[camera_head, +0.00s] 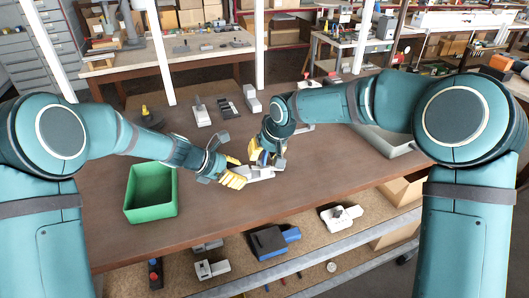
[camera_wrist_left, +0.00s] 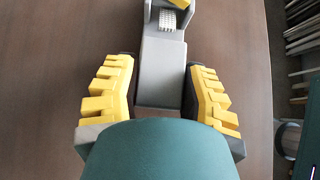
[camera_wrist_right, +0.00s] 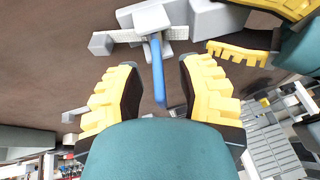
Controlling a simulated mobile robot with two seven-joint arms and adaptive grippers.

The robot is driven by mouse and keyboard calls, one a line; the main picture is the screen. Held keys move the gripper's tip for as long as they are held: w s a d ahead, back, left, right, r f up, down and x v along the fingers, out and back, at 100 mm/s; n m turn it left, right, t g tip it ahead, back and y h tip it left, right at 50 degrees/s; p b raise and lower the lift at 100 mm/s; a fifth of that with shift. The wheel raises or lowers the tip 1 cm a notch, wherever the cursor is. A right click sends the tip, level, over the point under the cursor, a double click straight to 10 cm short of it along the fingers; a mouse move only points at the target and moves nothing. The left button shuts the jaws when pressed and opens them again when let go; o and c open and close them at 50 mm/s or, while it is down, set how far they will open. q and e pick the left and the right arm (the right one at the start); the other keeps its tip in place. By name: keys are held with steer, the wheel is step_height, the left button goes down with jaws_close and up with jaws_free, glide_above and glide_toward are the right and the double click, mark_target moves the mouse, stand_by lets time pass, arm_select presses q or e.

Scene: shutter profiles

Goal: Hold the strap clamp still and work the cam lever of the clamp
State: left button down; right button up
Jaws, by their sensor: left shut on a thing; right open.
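The strap clamp (camera_head: 262,172) is a light grey body lying on the brown table. In the left wrist view its grey body (camera_wrist_left: 160,75) runs between my left fingers, with a piece of white ribbed strap near its far end. My left gripper (camera_head: 233,175) is shut on the clamp's body. A blue cam lever (camera_wrist_right: 158,72) sticks out from the clamp in the right wrist view. My right gripper (camera_wrist_right: 158,88) is open, one yellow finger on each side of the lever, with space between fingers and lever. In the head view the right gripper partly hides the lever.
A green bin (camera_head: 151,191) stands on the table to the left. Grey fixtures (camera_head: 201,112) stand along the back of the table. A shelf below the front edge holds a blue and dark tool (camera_head: 272,241) and a white clamp (camera_head: 340,217).

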steer(key=shift+c, duration=0.3)
jaws_close()
steer(key=shift+s+a+h, duration=0.15)
steer(key=shift+a+h, duration=0.25)
steer(key=shift+h, duration=0.6)
steer(key=shift+n, duration=0.3)
steer(key=shift+o, duration=0.3)
jaws_free()
